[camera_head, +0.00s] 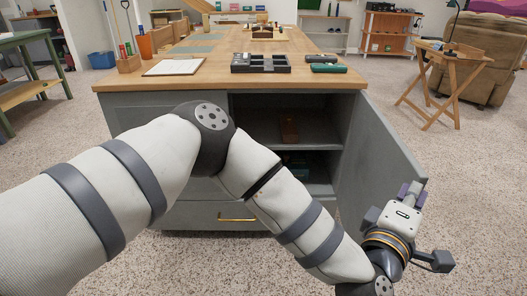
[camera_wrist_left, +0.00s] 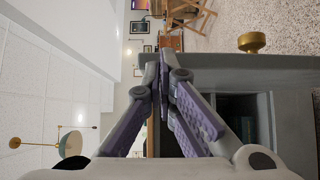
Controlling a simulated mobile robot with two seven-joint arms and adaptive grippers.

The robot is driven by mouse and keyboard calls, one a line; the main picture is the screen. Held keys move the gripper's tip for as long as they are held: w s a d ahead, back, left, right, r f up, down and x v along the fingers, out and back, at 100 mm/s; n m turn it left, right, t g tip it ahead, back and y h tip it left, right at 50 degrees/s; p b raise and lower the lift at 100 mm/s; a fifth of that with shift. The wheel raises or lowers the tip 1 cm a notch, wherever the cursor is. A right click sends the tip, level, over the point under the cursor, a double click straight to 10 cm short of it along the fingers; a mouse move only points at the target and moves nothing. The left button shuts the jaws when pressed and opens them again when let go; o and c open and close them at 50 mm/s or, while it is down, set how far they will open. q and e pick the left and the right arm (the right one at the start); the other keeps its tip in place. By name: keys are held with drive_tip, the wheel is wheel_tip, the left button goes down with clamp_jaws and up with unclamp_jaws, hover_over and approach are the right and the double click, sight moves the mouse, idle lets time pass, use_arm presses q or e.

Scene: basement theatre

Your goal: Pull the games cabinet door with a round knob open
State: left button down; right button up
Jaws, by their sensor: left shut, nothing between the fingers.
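The games cabinet (camera_head: 180,205) is a grey island with a wooden top. Its right-hand door (camera_head: 372,160) stands wide open, swung out to the right, with the shelves inside (camera_head: 300,140) showing. The round brass knob (camera_wrist_left: 252,42) is on the door's outer face in the left wrist view and is hidden in the head view. My left gripper (camera_head: 411,190) is at the door's free edge, low on the right, with its fingers closed together and empty. The fingers also show in the left wrist view (camera_wrist_left: 165,62), apart from the knob. My right gripper is out of view.
A drawer with a brass bar handle (camera_head: 237,218) is below the opening. A black tray (camera_head: 261,63) and green cases (camera_head: 328,67) sit on the top. A folding wooden table (camera_head: 440,85) stands to the right, with bare carpet before it.

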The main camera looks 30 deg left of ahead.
use_arm(q)
drive_tip(key=shift+w+d+b, duration=0.15)
drive_tip(key=shift+w+d, duration=0.2)
drive_tip(key=shift+d, duration=0.4)
drive_tip(key=shift+w+d+b, duration=0.2)
drive_tip(key=shift+w+d, duration=0.1)
drive_tip(key=shift+d, duration=0.4)
drive_tip(key=shift+w+d+b, duration=0.15)
drive_tip(key=shift+w+d, duration=0.2)
drive_tip(key=shift+d, duration=0.4)
